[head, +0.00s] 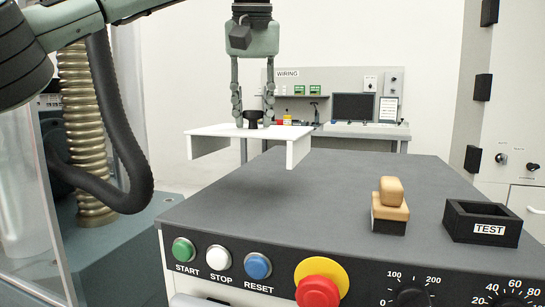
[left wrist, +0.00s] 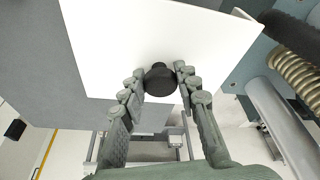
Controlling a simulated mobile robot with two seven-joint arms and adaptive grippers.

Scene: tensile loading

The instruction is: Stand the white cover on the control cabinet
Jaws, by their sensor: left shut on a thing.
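The white cover (head: 222,131) is a flat panel with side walls hanging down and a black knob (head: 253,117) on top. My left gripper (head: 254,122) comes from above and is shut on the knob. It holds the cover roughly level over the back left part of the control cabinet (head: 300,205), apparently clear of its grey top. In the left wrist view, the cover (left wrist: 150,35) spreads out beyond the knob (left wrist: 159,80), which sits between the fingertips. My right gripper is not in view.
On the cabinet top, a wooden-handled block (head: 390,205) and a black open box (head: 482,222) marked TEST stand at the right. Buttons and a red emergency stop (head: 318,290) line the front. The middle of the top is clear. A wiring bench (head: 365,130) stands behind.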

